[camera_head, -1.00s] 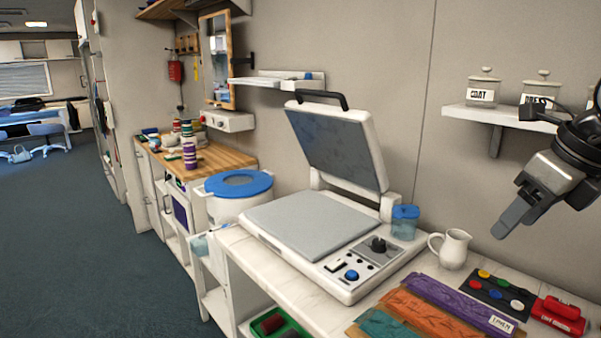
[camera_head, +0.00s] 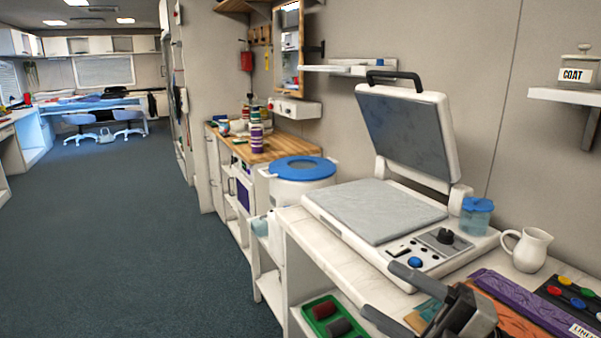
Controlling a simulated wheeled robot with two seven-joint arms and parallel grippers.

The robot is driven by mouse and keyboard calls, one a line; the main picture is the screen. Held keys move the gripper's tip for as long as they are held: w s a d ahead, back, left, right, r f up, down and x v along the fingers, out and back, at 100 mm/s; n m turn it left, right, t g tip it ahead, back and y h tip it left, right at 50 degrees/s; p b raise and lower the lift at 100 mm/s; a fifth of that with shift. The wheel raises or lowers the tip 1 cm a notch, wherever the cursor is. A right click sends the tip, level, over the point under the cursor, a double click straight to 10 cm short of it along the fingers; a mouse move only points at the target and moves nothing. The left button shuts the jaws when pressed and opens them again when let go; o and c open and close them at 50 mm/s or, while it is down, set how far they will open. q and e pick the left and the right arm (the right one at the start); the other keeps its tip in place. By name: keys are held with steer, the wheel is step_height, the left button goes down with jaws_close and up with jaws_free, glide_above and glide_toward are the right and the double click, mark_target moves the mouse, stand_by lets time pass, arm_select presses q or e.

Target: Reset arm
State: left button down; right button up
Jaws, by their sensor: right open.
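My right gripper (camera_head: 395,297) shows at the bottom right of the head view, low in front of the counter's front edge. Its two dark grey fingers are spread apart with nothing between them. It partly covers the coloured cloths. My left gripper is out of the picture.
A heat press (camera_head: 380,215) stands with its lid raised on the white counter (camera_head: 310,238). A blue-lidded cup (camera_head: 477,215), a white pitcher (camera_head: 527,249) and a purple cloth (camera_head: 520,300) are nearby. A green tray (camera_head: 332,318) sits on the shelf below. The floor at left is clear.

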steer(key=s+d+f+m+t+h+b, duration=0.1)
steer(key=d+f+m+t+h, duration=0.15)
steer(key=f+m+h, duration=0.6)
steer(key=s+d+f+m+t+h+b, duration=0.1)
steer(key=f+m+t+h, duration=0.3)
steer(key=f+m, duration=0.65)
steer(key=s+a+f+m+g+h, duration=0.1)
steer(key=s+f+m+g, duration=0.2)
steer(key=f, duration=0.3)
steer(key=s+a+f+m+g+h+b, duration=0.1)
steer(key=s+f+m+g+h, duration=0.1)
steer(key=s+f, duration=0.4)
steer(key=shift+s+a+f+m+g, duration=0.2)
steer(key=shift+a+f+m+g, duration=0.05)
steer(key=shift+f+m+g, duration=0.55)
